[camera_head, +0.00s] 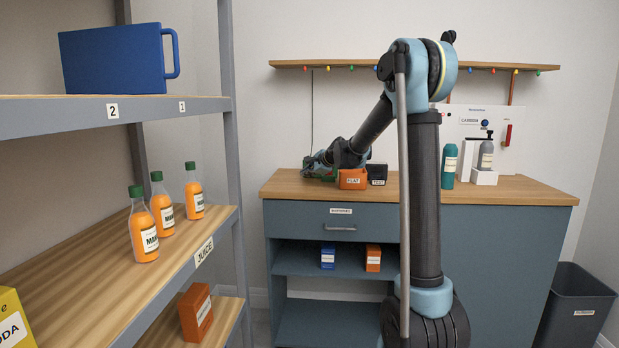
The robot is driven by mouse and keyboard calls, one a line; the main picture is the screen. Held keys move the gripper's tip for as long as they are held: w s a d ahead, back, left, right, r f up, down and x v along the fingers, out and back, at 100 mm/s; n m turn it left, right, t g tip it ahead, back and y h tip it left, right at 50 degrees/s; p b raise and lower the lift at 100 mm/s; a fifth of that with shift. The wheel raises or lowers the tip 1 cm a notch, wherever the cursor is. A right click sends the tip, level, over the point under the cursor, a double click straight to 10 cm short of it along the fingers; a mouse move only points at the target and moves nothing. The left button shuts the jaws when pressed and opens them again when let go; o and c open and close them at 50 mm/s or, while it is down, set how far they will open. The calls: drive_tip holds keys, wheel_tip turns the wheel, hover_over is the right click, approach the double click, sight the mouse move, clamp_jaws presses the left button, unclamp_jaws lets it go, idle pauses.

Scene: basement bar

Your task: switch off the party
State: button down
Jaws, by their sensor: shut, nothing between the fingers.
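A string of coloured lights (351,68) runs along the front edge of the wall shelf, its bulbs showing colour. A thin dark cord (312,115) hangs from its left part down to the counter. My gripper (312,165) is shut and empty, low over the left end of the counter, by the cord's lower end. A small green thing (328,179) shows just below it, partly hidden; I cannot tell what it is or whether they touch. A white panel with a red lever (508,134) stands at the back right of the counter.
An orange box (352,179) and a black box (377,174) stand right of my gripper. A teal bottle (449,166) and a grey bottle (486,155) stand further right. A shelf rack with juice bottles (163,208) fills the left. A dark bin (578,308) stands right.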

drive_tip(key=shift+s+a+r, duration=0.1)
drive_tip(key=shift+s+r, duration=0.1)
drive_tip(key=shift+s, duration=1)
drive_tip(key=shift+s+r, duration=0.15)
drive_tip(key=shift+s, duration=1)
drive_tip(key=shift+s, duration=0.2)
drive_tip(key=s+d+f+n+g+h, duration=0.1)
drive_tip(key=s+d+f+n, duration=0.15)
drive_tip(key=s+d, duration=0.4)
drive_tip(key=s+d+f+n+g+h, duration=0.1)
drive_tip(key=s+d+n, duration=0.2)
drive_tip(key=s, duration=0.6)
drive_tip(key=s+d+f+n+g+h, duration=0.1)
drive_tip(key=s+d+n, duration=0.1)
drive_tip(key=s+d, duration=0.45)
drive_tip(key=s+d+f+n+g+h, duration=0.1)
drive_tip(key=s+d+f, duration=0.3)
drive_tip(key=s, duration=0.5)
drive_tip(key=s+d+f+n+g+h, duration=0.1)
drive_tip(key=s+d+f+n, duration=0.3)
drive_tip(key=s, duration=0.6)
drive_tip(key=s+d+f+n+g+h, duration=0.1)
drive_tip(key=s+d+f, duration=0.3)
drive_tip(key=s, duration=0.5)
wheel_tip(320, 180, down, 2)
drive_tip(key=shift+s+f+n+g+h, duration=0.2)
drive_tip(key=shift+n+g+h, duration=0.2)
drive_tip(key=shift+n+h, duration=0.45)
drive_tip(key=shift+w, duration=0.1)
